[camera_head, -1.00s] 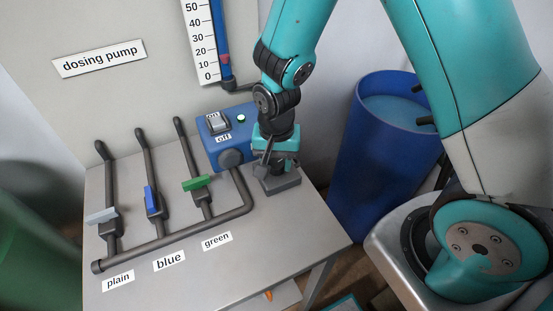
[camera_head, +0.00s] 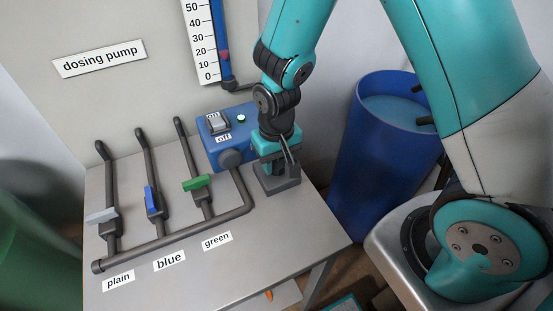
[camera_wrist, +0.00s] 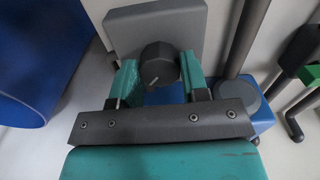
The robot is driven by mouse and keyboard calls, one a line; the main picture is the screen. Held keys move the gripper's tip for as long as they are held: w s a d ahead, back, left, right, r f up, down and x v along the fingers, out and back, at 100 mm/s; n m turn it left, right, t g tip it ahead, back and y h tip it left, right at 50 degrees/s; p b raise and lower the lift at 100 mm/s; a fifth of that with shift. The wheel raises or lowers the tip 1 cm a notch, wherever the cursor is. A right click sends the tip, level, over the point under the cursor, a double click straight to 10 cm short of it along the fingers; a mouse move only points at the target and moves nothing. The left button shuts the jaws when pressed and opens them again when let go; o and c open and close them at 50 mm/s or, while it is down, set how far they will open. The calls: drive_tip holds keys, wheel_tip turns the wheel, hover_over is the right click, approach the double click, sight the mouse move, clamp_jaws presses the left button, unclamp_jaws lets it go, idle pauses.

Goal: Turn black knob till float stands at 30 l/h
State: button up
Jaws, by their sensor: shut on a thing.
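The black knob (camera_wrist: 160,63) sits between the two teal fingers of my gripper (camera_wrist: 158,77) in the wrist view, with the fingers closed on its sides. In the head view my gripper (camera_head: 277,160) points down over a grey block (camera_head: 280,185) at the right of the blue pump box, and it hides the knob. The flow tube (camera_head: 222,40) stands against the panel beside a white scale (camera_head: 204,42).
The blue pump box (camera_head: 208,150) with an on/off switch is close to my gripper's left. Plain (camera_head: 102,216), blue (camera_head: 151,199) and green (camera_head: 197,183) valve levers stand further left on pipes. A blue barrel (camera_head: 350,150) stands at the right. The bench front (camera_head: 270,235) is clear.

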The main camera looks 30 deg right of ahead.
sight(277, 164)
drive_tip(key=n, duration=0.6)
drive_tip(key=shift+n, duration=0.3)
idle(0.4)
drive_tip(key=o, duration=0.9)
drive_tip(key=shift+r, duration=0.15)
wheel_tip(277, 164, up, 17)
drive_tip(key=shift+r+b, duration=0.1)
drive_tip(key=shift+b, duration=0.4)
drive_tip(key=shift+s, duration=0.1)
drive_tip(key=s+a+r+y, duration=0.1)
drive_tip(key=s, duration=0.4)
drive_tip(key=s+a+r+y, duration=0.1)
drive_tip(key=s+a+r, duration=0.1)
drive_tip(key=s, duration=0.3)
drive_tip(key=s+a+r+y, duration=0.1)
drive_tip(key=s+y, duration=0.1)
drive_tip(key=s, duration=0.4)
drive_tip(key=shift+a+r, duration=0.35)
